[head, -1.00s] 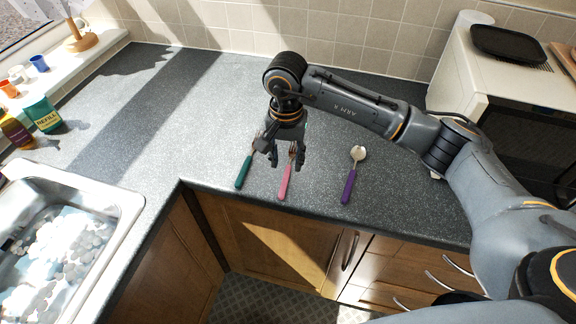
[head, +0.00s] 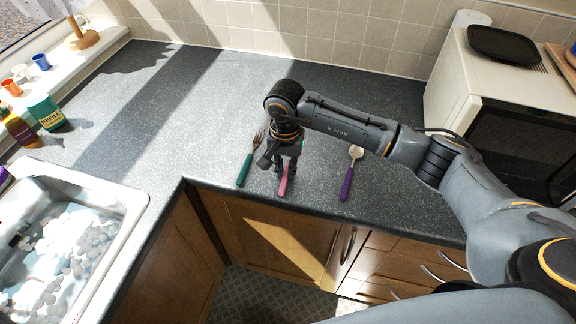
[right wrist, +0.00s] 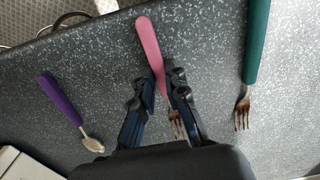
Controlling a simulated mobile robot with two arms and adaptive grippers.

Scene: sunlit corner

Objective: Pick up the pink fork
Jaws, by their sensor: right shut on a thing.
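The pink fork (head: 283,182) lies on the grey counter near its front edge, its pink handle pointing to that edge. In the right wrist view the pink fork (right wrist: 150,48) runs between the fingers of my right gripper (right wrist: 166,82), with its metal tines showing beyond them. My right gripper (head: 284,172) is down at the counter, shut on the fork near the handle's inner end. In the head view my gripper and arm hide the fork's tines. My left gripper is not in view.
A green-handled fork (head: 245,168) lies close to the left and a purple-handled spoon (head: 347,182) to the right. A sink (head: 128,196) is at the left, a microwave (head: 470,90) at the right. The counter behind is clear.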

